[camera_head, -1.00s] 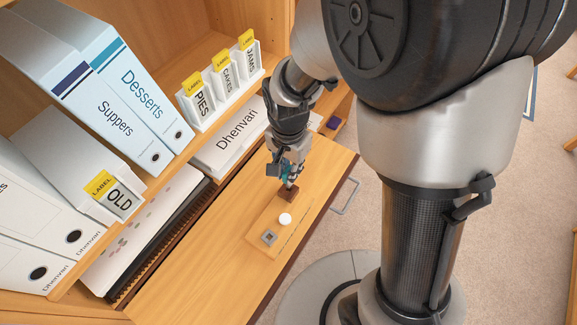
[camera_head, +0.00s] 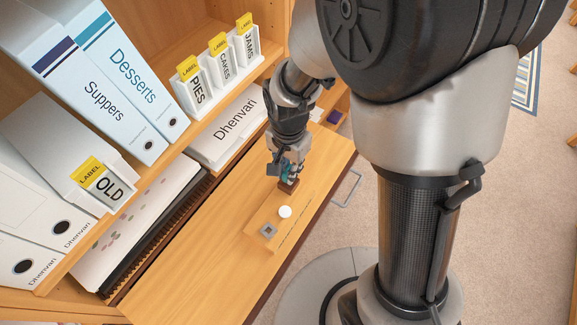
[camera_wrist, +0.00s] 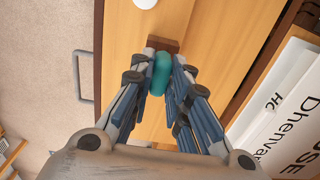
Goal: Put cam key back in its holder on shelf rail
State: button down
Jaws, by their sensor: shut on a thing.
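My gripper (camera_head: 288,172) is low over the far part of the wooden drop-front board. Its fingers are shut on a teal rounded piece, which I take to be the handle of the cam key (camera_wrist: 162,74). A small dark brown block (camera_wrist: 163,45) lies just beyond the teal piece in the wrist view. In the head view the brown block (camera_head: 287,187) sits directly under the fingertips and is partly covered by them. Whether the key is in or only over the block is hidden. I cannot tell if this block is the holder.
A light wooden plate (camera_head: 258,244) carries a white round knob (camera_head: 285,212) and a grey square socket (camera_head: 268,231). A metal loop handle (camera_head: 347,190) is at the board's right edge. Shelves with binders (camera_head: 95,75) and labelled holders (camera_head: 222,70) stand at left.

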jog(key=shift+f, duration=0.25)
dwell(0.4)
jog(key=c, duration=1.4)
grip_release()
jog(key=shift+c, duration=0.2)
jog(key=shift+r, duration=0.1)
